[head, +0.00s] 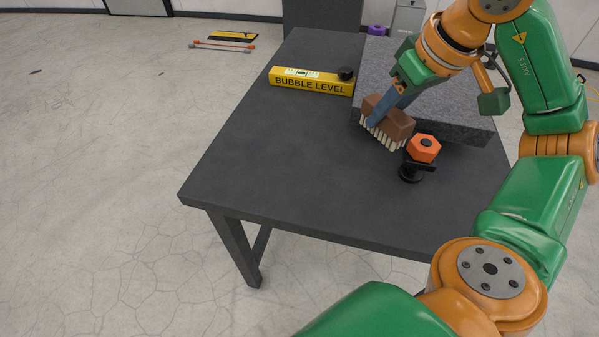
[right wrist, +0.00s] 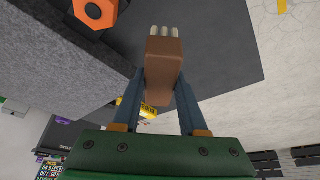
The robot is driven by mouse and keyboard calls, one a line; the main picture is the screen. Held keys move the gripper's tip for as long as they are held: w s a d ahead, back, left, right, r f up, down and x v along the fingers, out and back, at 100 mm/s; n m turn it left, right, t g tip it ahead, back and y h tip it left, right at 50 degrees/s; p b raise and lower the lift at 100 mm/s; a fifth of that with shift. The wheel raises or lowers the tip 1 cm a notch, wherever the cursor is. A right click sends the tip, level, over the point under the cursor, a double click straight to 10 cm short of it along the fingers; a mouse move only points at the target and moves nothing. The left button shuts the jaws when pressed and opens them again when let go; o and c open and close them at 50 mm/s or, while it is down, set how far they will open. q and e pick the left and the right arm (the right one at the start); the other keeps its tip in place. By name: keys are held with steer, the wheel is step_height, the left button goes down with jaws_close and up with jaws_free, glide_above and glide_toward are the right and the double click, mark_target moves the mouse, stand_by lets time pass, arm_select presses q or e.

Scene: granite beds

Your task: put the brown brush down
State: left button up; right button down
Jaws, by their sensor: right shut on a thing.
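The brown brush (head: 398,117) has a wooden block and pale bristles that point down. My right gripper (head: 374,122) is shut on the brown brush and holds it at the left front corner of the granite slab. In the right wrist view the brush (right wrist: 163,70) sits between the two blue fingers of the right gripper (right wrist: 163,85). I cannot tell whether the bristles touch the table. My left gripper is not in view; a green and orange arm part shows at the bottom of the head view.
The dark table (head: 270,150) is bare at the front left. A grey granite slab (head: 455,118) lies at its right. A yellow bubble level (head: 312,86) lies behind the brush. An orange hexagonal knob (head: 423,149) on a black base stands close right of the brush.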

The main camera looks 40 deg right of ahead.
steer(key=w+a+f, duration=0.2)
steer(key=a+f, duration=0.1)
steer(key=w+a+f, duration=0.3)
steer(key=a, duration=0.1)
steer(key=w+a+f, duration=0.2)
steer(key=a+f, duration=0.1)
steer(key=shift+w+a+f, duration=0.1)
steer(key=shift+w+a, duration=0.25)
steer(key=shift+a, duration=0.05)
steer(key=f, duration=0.3)
steer(key=shift+w+a+f, duration=0.1)
steer(key=shift+w+a, duration=0.05)
steer(key=shift+a, duration=0.05)
steer(key=shift+f, duration=0.15)
steer(key=shift+f+b, duration=0.1)
steer(key=shift+b, duration=0.2)
